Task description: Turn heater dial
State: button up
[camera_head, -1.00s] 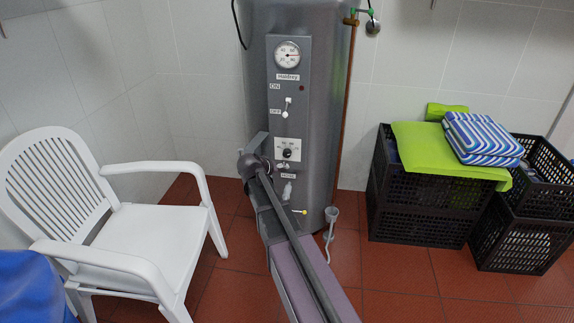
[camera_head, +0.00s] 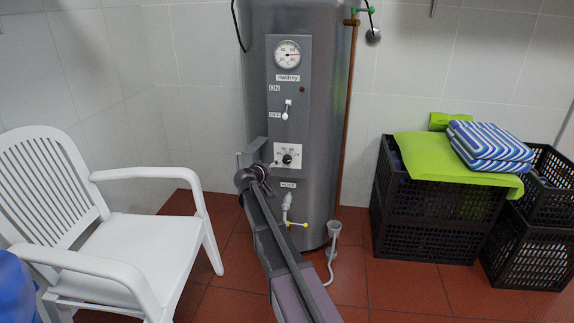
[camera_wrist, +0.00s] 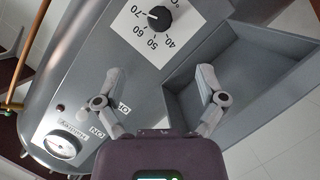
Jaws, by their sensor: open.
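The heater (camera_head: 325,100) is a tall grey cylinder with a front control panel. Its dial (camera_head: 287,159) is a black knob on a white temperature scale, at the lower part of the panel. In the wrist view the dial (camera_wrist: 159,18) is at the top, left of centre, with numbers around it. My gripper (camera_wrist: 160,88) is open and empty, its fingertips apart and below the dial in that picture. In the head view my gripper (camera_head: 258,172) is beside the scale's lower left, partly hidden by my arm. I cannot see contact with the dial.
A gauge (camera_head: 287,55) and a white switch (camera_head: 286,108) sit above the dial. A white chair (camera_head: 130,240) stands at left. Black crates (camera_head: 430,225) with a green cloth and striped towel stand at right. A grey box-like tray (camera_wrist: 240,80) shows beside the panel in the wrist view.

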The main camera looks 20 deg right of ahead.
aim_at(286, 161)
jog(key=shift+d, duration=0.1)
jog(key=b+x, duration=0.3)
jog(key=x, duration=1)
jog(key=shift+w+d+f+b, duration=0.15)
jog(key=shift+w+b, duration=0.1)
jog(key=shift+b, duration=0.15)
jog(key=c, duration=1.1)
